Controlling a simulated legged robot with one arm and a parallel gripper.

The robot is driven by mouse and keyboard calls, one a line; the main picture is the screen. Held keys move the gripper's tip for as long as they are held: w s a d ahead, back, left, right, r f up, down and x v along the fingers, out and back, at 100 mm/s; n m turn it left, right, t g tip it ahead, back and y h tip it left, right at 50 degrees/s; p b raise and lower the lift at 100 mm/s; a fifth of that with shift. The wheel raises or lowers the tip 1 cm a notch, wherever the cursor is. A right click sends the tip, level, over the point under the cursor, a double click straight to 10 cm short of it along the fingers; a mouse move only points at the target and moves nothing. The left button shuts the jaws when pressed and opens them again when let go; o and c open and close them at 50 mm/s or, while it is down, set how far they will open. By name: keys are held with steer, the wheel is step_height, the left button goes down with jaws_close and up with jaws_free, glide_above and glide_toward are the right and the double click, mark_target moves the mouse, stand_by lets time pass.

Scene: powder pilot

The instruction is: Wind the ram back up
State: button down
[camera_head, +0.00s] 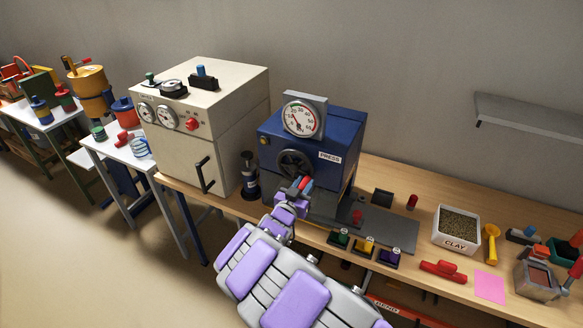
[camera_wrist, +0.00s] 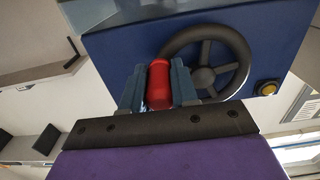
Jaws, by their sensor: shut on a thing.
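The blue press (camera_head: 321,141) stands on the wooden bench, with a round dial gauge (camera_head: 304,117) on top and a "PRESS" label on its front. Its dark spoked handwheel (camera_head: 293,164) is on the front face and fills the middle of the wrist view (camera_wrist: 203,62). My gripper (camera_head: 303,184) is in front of the wheel. In the wrist view its two fingers (camera_wrist: 158,88) are shut on a red handle (camera_wrist: 159,84) at the wheel's rim. The ram itself is hidden or cannot be made out behind my gripper.
A cream oven-like cabinet (camera_head: 206,130) stands left of the press, with a dark bottle-shaped jack (camera_head: 249,176) between. To the right are a grey plate (camera_head: 386,228), small colored pots, a clay box (camera_head: 456,229), a yellow scoop (camera_head: 491,243) and a red tool (camera_head: 443,271).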

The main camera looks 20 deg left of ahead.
mark_target(290, 179)
steer(key=shift+a, duration=0.1)
steer(key=a+f+p, duration=0.1)
steer(key=a+f, duration=0.1)
steer(key=shift+w+a+f+p, duration=0.1)
steer(key=shift+a+f+p, duration=0.1)
steer(key=shift+a+p, duration=0.15)
steer(key=a+p, duration=0.2)
steer(key=shift+w+a+p, duration=0.1)
steer(key=shift+a+p, duration=0.2)
steer(key=shift+a, duration=0.05)
steer(key=shift+a+f, duration=0.2)
steer(key=shift+a, duration=0.05)
steer(key=shift+r, duration=0.1)
